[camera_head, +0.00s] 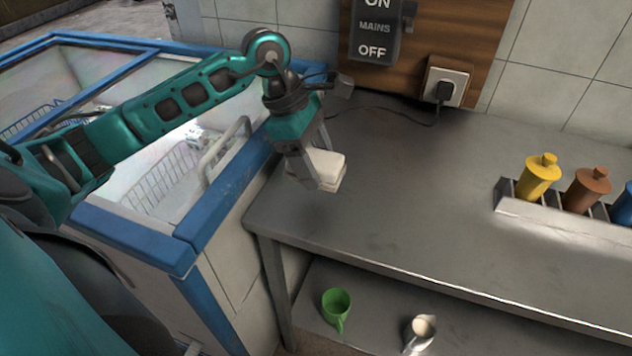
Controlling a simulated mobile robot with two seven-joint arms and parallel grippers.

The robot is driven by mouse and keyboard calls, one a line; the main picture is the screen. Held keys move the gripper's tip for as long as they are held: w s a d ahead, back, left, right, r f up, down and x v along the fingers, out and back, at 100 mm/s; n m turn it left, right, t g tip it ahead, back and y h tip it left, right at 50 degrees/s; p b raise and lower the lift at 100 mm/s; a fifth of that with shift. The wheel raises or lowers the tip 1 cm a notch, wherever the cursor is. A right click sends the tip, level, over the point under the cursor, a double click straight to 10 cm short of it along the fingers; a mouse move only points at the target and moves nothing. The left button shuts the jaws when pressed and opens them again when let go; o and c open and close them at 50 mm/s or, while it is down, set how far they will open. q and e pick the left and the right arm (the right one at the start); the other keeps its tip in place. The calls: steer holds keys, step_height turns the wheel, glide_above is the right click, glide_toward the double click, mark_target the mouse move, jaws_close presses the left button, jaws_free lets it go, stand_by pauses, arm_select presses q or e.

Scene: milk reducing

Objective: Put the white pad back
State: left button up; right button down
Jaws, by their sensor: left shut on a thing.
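The white pad (328,168) is a small pale block in the head view. My left gripper (316,180) is shut on it, pointing down, at the left end of the grey metal table (400,200). The pad is at or just above the table top; I cannot tell whether it touches. The fingers hide part of the pad's left side. My right gripper does not show.
A blue-framed chest freezer (215,215) with wire baskets stands left of the table. A rack (560,222) holds yellow, brown and blue bottles at right. A green mug (336,306) and a metal jug (419,332) stand on the lower shelf. A socket with plug (445,85) is on the wall.

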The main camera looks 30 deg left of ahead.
mark_target(316, 196)
arm_select(q)
steer(key=shift+f, duration=2.7)
steer(key=shift+f+b, duration=0.2)
steer(key=shift+b, duration=0.15)
steer(key=o, duration=1)
steer(key=shift+r, duration=0.1)
steer(key=shift+r, duration=0.1)
steer(key=shift+a+r, duration=0.1)
steer(key=shift+r, duration=0.25)
steer(key=v, duration=1.1)
steer(key=shift+r, duration=0.15)
